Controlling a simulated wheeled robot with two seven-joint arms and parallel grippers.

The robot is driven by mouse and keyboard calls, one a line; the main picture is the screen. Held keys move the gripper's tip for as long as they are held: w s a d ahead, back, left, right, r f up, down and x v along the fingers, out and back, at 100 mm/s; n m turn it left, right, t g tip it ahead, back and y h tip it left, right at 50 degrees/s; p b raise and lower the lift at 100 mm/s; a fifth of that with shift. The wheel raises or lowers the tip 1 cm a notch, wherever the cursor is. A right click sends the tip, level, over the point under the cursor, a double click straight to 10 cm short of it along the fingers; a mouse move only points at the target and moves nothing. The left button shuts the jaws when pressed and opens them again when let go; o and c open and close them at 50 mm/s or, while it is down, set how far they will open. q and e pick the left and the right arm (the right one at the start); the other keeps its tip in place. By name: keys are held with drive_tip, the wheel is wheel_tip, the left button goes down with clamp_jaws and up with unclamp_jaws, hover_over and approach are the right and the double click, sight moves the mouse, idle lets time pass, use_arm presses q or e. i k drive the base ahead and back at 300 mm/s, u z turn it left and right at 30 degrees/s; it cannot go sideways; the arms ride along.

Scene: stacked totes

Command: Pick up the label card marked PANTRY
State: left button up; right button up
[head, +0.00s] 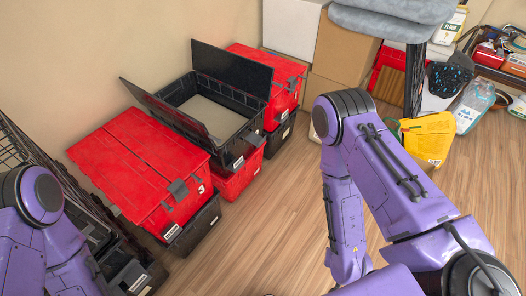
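Small white label cards show on the totes: one on the black tote at front (172,231), one on the open black tote (237,164) and one on the black tote farther back (286,132). Their print is too small to read, so I cannot tell which is marked PANTRY. My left arm enters at the lower left and my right arm bends down at the centre right. Neither gripper shows in the head view.
A closed red tote (135,165) sits on a black one by the wall. The open black tote's rim (225,145) has raised lid flaps. A wire rack (45,150) is at left. A yellow bag (430,137) lies at right. The middle wooden floor (265,225) is clear.

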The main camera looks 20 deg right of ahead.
sight(241, 159)
drive_tip(key=z, duration=0.3)
drive_tip(key=i, duration=1.1)
drive_tip(key=k, duration=1)
drive_tip(key=z, duration=1.65)
drive_tip(key=i, duration=1.25)
drive_tip(key=u, duration=1.45)
